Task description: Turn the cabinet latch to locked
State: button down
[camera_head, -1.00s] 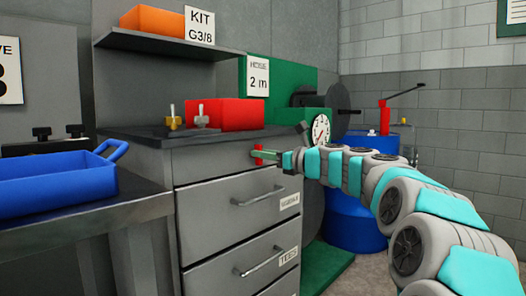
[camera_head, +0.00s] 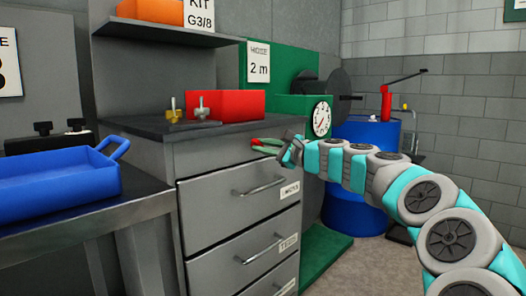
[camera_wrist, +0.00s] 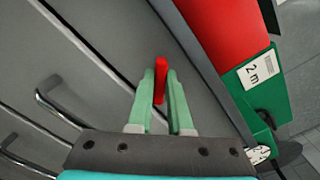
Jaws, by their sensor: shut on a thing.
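The red cabinet latch (camera_head: 270,141) is on the plain strip above the top drawer of the grey cabinet (camera_head: 205,160), near its right end. It lies close to level along the front. My gripper (camera_head: 266,147), with green fingers, reaches it from the right and is shut on it. In the wrist view, the red latch (camera_wrist: 160,80) shows between the two finger tips of my gripper (camera_wrist: 162,90). The fingers hide part of the latch, and any lock marking cannot be made out.
A red box (camera_head: 225,105) and small valve-like parts (camera_head: 202,108) stand on the cabinet top. Drawer handles (camera_head: 260,187) stick out below my gripper. A blue tray (camera_head: 60,180) sits on a bench at left. A blue drum (camera_head: 365,160) stands behind my arm.

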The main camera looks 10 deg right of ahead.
jog(key=n+b, duration=0.2)
jog(key=n, duration=0.1)
jog(key=n+b, duration=0.4)
jog(key=n, duration=0.1)
jog(key=shift+a+f+n, duration=0.15)
jog(key=shift+f+n, duration=0.15)
jog(key=shift+f, duration=0.05)
jog(key=shift+s+b, duration=0.1)
jog(key=shift+b, duration=0.2)
jog(key=c, duration=0.8)
grip_release()
jog(key=shift+r, duration=0.1)
jog(key=shift+c, duration=0.2)
